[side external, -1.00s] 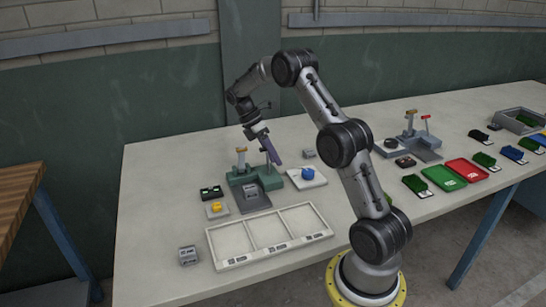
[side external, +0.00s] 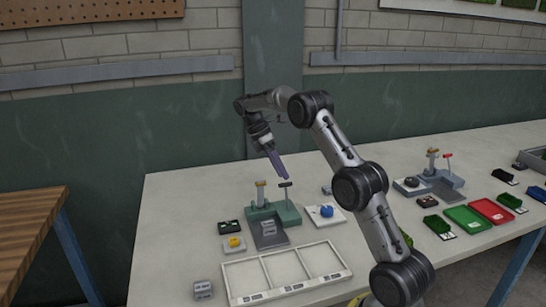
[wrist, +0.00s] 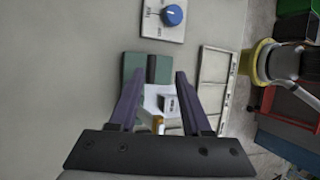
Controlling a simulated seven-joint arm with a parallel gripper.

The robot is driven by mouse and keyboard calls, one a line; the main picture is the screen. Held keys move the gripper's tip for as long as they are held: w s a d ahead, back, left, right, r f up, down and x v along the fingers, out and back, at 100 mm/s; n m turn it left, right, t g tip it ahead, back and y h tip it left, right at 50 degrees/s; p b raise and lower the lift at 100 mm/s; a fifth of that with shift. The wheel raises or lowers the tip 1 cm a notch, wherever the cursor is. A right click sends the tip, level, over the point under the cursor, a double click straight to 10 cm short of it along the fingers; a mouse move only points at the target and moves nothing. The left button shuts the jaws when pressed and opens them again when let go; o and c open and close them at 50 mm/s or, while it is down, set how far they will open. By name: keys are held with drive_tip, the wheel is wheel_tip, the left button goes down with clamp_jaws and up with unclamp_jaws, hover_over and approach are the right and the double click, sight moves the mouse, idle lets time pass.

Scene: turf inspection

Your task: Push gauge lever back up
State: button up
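The green gauge fixture (side external: 290,215) stands on the table, and its green edge shows between my fingers in the wrist view (wrist: 133,66). A lever with a dark cross handle (side external: 286,185) rises roughly upright from it. A second post with a tan handle (side external: 261,184) stands to its left. A grey labelled block (side external: 268,229) sits at the fixture's front; a pale labelled block shows between my fingers (wrist: 168,103). My gripper (side external: 284,178), with purple fingers, is above the dark handle; contact cannot be told. In the wrist view my gripper (wrist: 158,74) is open, with a gap between its fingers.
A white plate with a blue knob (side external: 326,211) is right of the fixture. A yellow knob plate (side external: 234,244) and a dark box (side external: 230,227) are left. A white three-bay tray (side external: 285,272) lies in front.

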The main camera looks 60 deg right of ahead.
drive_tip(key=shift+v, duration=2.85)
